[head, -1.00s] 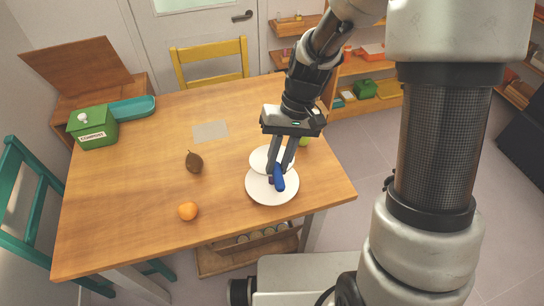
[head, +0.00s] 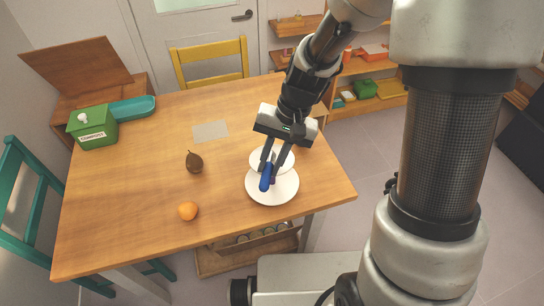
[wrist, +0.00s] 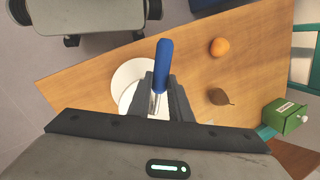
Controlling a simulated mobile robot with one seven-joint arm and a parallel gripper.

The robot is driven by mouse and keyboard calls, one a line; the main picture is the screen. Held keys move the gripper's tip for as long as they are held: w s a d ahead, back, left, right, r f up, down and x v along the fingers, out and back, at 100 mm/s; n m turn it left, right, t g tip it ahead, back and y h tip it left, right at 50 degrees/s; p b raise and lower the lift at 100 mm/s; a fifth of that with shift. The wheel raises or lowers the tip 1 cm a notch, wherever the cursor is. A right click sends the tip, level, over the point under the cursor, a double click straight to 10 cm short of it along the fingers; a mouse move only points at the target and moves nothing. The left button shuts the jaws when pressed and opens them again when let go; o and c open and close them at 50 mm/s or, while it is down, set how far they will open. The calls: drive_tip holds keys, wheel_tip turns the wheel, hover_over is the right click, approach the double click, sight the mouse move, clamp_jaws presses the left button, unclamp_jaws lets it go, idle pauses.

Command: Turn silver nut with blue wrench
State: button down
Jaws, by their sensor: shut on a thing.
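The blue wrench (head: 265,180) has a blue handle and a silver shaft. My gripper (head: 268,166) is shut on it above the white plates, with the handle sticking out past the fingertips. In the wrist view the blue handle (wrist: 163,62) points away from my gripper (wrist: 160,85), and the silver shaft lies between the fingers. The wrench's far end is hidden by the gripper. I cannot make out a silver nut in either view.
A white plate (head: 282,192) and a second white dish (head: 286,160) are on the wooden table (head: 130,205), below my gripper.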

drive_tip(key=shift+w+a+m+t, duration=0.1)
drive_tip(key=shift+a+m+t, duration=0.2)
drive_tip(key=shift+m, duration=0.45)
drive_tip(key=shift+w+a+m+t, duration=0.1)
drive_tip(key=shift+a+m, duration=0.3)
drive_tip(key=shift+m, duration=0.35)
drive_tip(key=shift+a, duration=0.1)
drive_tip(key=shift+w+a+r+m+t+p, duration=0.15)
drive_tip(key=shift+a+m+p, duration=0.1)
drive_tip(key=shift+m, duration=0.25)
drive_tip(key=shift+a+f+m+t+p, duration=0.1)
drive_tip(key=shift+m+t+p, duration=0.1)
drive_tip(key=shift+m, duration=0.3)
drive_tip(key=shift+w+a+m, duration=0.15)
drive_tip(key=shift+a+m, duration=0.05)
drive_tip(key=shift+m, duration=0.3)
drive_tip(key=shift+w+a+r+m+t+p, duration=0.1)
drive_tip(key=shift+w+a+m+t+p, duration=0.2)
drive_tip(key=shift+m+p, duration=0.45)
drive_tip(key=shift+w+a+m+t, duration=0.2)
drive_tip(key=shift+a+m+t, duration=0.05)
drive_tip(key=shift+m, duration=0.5)
drive_tip(key=shift+r+p, duration=0.1)
drive_tip(key=shift+p, duration=0.25)
